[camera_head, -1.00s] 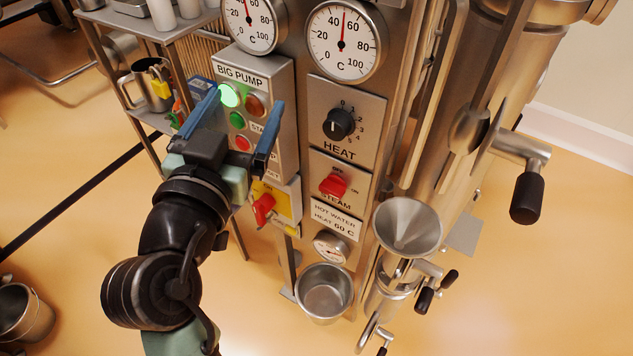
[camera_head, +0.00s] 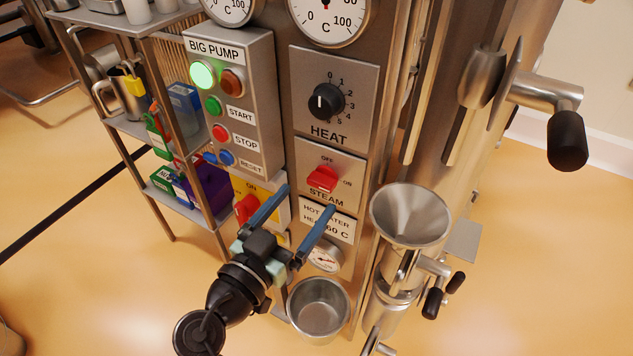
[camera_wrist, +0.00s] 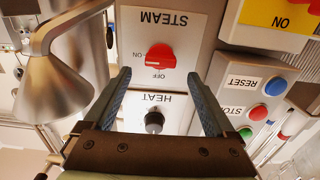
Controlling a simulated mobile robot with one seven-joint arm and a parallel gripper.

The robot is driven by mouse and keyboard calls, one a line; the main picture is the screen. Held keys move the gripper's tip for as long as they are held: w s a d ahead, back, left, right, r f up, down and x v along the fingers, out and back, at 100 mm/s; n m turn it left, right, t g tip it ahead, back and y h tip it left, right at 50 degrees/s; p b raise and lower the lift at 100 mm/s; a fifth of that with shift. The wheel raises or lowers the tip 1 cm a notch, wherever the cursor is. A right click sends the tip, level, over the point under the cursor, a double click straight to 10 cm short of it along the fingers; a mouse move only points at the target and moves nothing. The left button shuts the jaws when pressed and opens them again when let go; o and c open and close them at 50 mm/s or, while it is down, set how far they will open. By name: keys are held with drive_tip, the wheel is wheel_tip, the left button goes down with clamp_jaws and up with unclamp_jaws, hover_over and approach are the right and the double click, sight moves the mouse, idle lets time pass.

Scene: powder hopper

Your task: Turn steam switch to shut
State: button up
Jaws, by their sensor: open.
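The steam switch (camera_head: 322,179) is a red knob on a grey plate marked STEAM, with OFF above it and ON to its right in the head view. Its grip bar seems to lie crosswise, toward the ON side; the pointer end is hard to tell. In the wrist view, which is upside down, the red knob (camera_wrist: 160,57) shows beyond and between the fingertips. My gripper (camera_head: 307,199) is open and empty, its blue fingers pointing up toward the plate from below left. The gripper (camera_wrist: 160,74) does not appear to touch the knob.
The black HEAT knob (camera_head: 326,101) is above the steam plate. The BIG PUMP box (camera_head: 235,95) and another red switch (camera_head: 246,208) on a yellow plate are to the left. A steel funnel (camera_head: 411,213) juts out at the right, and a steel cup (camera_head: 318,306) is below.

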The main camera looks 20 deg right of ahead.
sight(318, 185)
drive_tip(key=x, duration=0.5)
drive_tip(key=c, duration=1.4)
